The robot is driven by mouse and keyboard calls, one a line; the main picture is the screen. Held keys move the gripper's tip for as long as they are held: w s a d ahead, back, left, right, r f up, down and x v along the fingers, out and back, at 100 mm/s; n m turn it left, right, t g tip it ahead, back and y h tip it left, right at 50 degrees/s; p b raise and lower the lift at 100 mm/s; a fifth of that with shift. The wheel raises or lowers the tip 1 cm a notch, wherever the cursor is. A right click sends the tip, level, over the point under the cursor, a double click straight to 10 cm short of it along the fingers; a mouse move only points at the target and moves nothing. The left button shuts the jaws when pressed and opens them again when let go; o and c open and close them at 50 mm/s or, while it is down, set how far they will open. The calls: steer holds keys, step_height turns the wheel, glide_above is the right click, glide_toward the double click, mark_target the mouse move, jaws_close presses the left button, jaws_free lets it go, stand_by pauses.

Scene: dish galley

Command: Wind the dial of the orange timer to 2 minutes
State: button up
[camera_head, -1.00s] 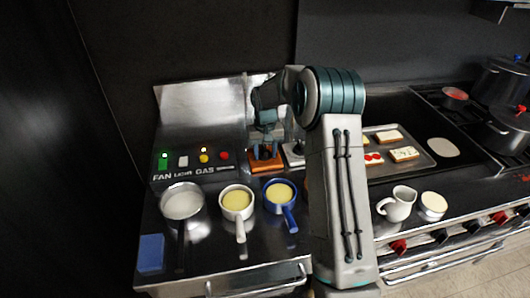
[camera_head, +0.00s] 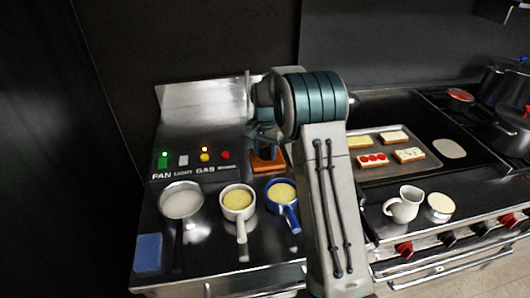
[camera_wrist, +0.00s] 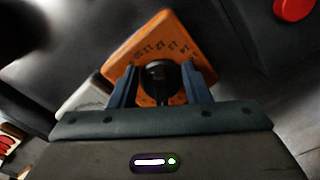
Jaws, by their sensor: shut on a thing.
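The orange timer (camera_head: 268,164) stands on the steel counter behind the pans. My gripper is shut on the dial, one finger on each side. In the head view my gripper (camera_head: 264,142) comes down on the timer from above, and my arm hides part of the area. The dial's setting cannot be read.
A steel pan (camera_head: 181,201), a white pan (camera_head: 238,203) and a blue pan (camera_head: 282,194) stand in front of the timer. A panel with a red button (camera_head: 225,155) is to its left. A tray of toasts (camera_head: 385,168), a white jug (camera_head: 403,205) and a blue sponge (camera_head: 148,253) are farther off.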

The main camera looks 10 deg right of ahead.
mark_target(265, 150)
stand_by(0.4)
steer(key=o, duration=1)
steer(key=shift+c, duration=0.2)
steer(key=shift+r, duration=0.15)
step_height(265, 150, up, 14)
steer(key=b, duration=0.1)
steer(key=shift+f, duration=0.2)
